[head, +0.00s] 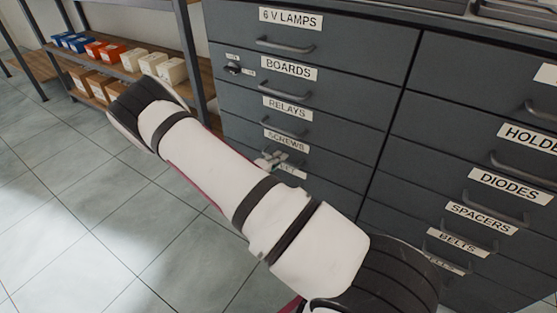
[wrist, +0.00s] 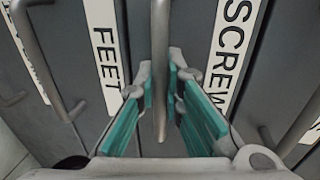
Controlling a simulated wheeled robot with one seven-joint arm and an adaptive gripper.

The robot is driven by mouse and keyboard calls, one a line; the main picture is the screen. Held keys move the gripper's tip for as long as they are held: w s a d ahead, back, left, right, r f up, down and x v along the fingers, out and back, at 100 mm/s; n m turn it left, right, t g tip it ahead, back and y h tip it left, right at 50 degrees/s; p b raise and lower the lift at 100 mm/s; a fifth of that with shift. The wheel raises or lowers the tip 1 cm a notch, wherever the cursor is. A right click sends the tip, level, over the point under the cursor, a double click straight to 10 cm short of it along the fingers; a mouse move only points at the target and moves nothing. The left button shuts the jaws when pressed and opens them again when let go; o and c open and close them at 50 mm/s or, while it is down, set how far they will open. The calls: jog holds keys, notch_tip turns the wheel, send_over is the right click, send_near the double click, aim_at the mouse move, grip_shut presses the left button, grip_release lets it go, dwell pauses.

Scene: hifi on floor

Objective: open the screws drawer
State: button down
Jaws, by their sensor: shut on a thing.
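The screws drawer (head: 322,162) is a dark grey front in the left cabinet column, with a white SCREWS label (head: 286,140). Its front looks flush with its neighbours in the head view. My gripper (head: 272,160) is at this drawer, partly hidden behind my own arm. In the wrist view the SCREWS label (wrist: 236,45) is right of my gripper (wrist: 162,92), and the grey bar handle (wrist: 160,60) of the drawer runs between the teal finger pads. The gripper is shut on this handle.
The feet drawer's label (wrist: 103,55) is left of the held handle, with its own handle (wrist: 45,60) further left. The relays drawer (head: 335,130) is above. A shelf with small boxes (head: 130,62) stands left. Tiled floor (head: 100,200) is clear at left.

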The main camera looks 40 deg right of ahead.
jog(key=shift+a, duration=0.1)
jog(key=f+p+v, duration=0.2)
jog(key=f+v, duration=0.1)
jog(key=v, duration=1.1)
jog(key=a+f+p+v, duration=0.1)
jog(key=f+p+v, duration=0.1)
jog(key=v, duration=1.2)
jog(key=shift+s+f+p, duration=0.15)
jog(key=shift+f+p, duration=0.15)
jog(key=shift+f, duration=0.15)
jog(key=c, duration=1.7)
grip_release()
jog(key=v, duration=1.2)
jog(key=shift+a, duration=0.1)
